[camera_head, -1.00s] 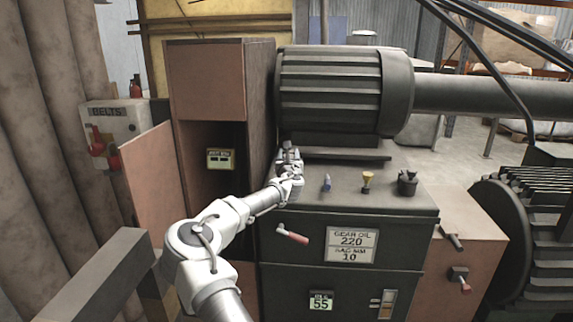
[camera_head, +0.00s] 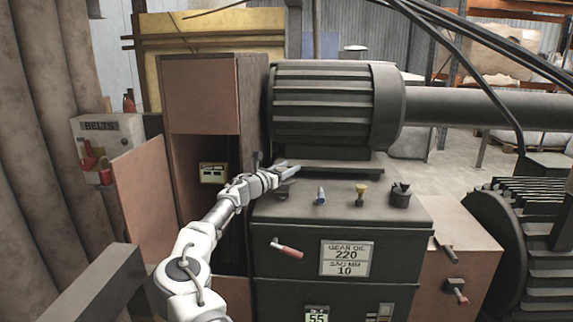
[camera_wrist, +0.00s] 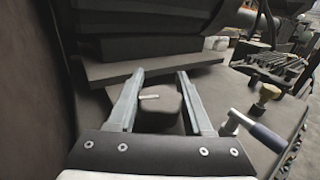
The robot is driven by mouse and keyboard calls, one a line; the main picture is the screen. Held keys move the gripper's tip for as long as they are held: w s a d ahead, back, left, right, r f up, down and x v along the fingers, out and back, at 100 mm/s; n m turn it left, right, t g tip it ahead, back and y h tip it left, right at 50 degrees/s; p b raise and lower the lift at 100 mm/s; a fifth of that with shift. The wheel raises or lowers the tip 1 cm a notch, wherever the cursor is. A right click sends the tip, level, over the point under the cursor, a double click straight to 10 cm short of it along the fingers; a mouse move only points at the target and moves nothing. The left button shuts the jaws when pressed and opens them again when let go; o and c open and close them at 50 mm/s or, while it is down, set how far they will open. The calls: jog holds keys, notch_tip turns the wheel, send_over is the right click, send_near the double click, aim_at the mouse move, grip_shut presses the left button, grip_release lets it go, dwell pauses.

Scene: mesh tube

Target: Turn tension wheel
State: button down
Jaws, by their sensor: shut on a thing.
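A dark rounded knob with a white mark on top (camera_wrist: 162,113), which I take to be the tension wheel, sits on top of the dark machine cabinet (camera_head: 340,225). In the wrist view it lies between the two long fingers of my gripper (camera_wrist: 160,74), which is shut on it. In the head view my gripper (camera_head: 288,174) reaches in from the left at the cabinet's left top corner, below the ribbed motor. The fingers and wrist largely hide the knob there.
A small blue-handled lever (camera_head: 321,195), a yellow-topped fitting (camera_head: 361,193) and a black knob (camera_head: 400,194) stand to the right on the cabinet top. The ribbed motor (camera_head: 335,105) overhangs behind. An open brown panel (camera_head: 143,200) stands at the left.

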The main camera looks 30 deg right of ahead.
jog(key=shift+m+g, duration=0.3)
jog(key=shift+g, duration=0.2)
jog(key=shift+c, duration=1.5)
grip_release()
jog(key=shift+r+p, duration=0.1)
jog(key=shift+p, duration=0.2)
jog(key=s+d+r+p, duration=0.2)
jog(key=s+d+r, duration=0.4)
jog(key=s+r, duration=0.4)
jog(key=shift+r+p, duration=0.3)
jog(key=shift+r, duration=0.15)
jog(key=shift+d, duration=0.1)
